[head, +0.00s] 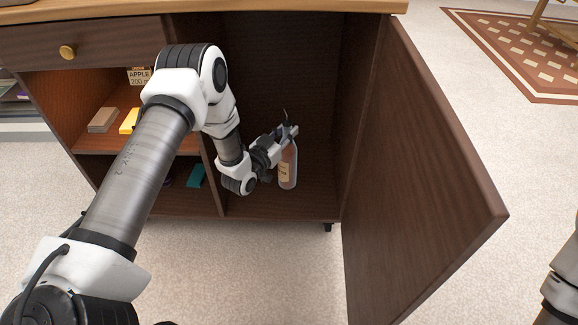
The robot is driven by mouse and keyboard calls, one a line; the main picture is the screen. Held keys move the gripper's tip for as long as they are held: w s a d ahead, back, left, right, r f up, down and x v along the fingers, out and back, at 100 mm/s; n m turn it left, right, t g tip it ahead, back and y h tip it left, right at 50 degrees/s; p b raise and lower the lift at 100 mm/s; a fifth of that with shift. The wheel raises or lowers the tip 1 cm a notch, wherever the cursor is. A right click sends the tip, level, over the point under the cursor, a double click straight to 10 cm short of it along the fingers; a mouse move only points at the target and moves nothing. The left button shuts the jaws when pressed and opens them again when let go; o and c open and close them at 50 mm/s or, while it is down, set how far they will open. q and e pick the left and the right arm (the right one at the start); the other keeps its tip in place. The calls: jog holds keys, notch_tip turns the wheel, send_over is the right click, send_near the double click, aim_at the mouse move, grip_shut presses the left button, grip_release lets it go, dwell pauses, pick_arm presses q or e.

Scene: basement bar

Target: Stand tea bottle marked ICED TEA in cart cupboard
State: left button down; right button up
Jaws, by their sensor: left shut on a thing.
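The tea bottle (289,169) is upright inside the open cupboard of the cart (314,205), on or just above its floor. It is a brownish bottle with a pale label whose text is too small to read. My left gripper (288,134) reaches into the cupboard and is shut on the bottle's upper part, hiding its neck. The cupboard door (425,180) is swung wide open to the right. Of my right arm, only a link shows at the right edge; its gripper is out of view.
Shelves left of the cupboard hold a tan box (102,120), a yellow box (129,121), a carton marked APPLE (139,76) and a teal item (196,175). A divider (212,180) stands close to my left arm. The cupboard floor right of the bottle is clear.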

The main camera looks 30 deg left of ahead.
aim_at(287, 149)
pick_arm(q)
notch_tip(287, 149, down, 7)
jog(key=b, duration=0.3)
jog(key=shift+w+r, duration=0.1)
jog(key=shift+r, duration=0.2)
jog(key=c, duration=1)
grip_release()
jog(key=shift+f, duration=0.15)
jog(key=shift+o, duration=0.2)
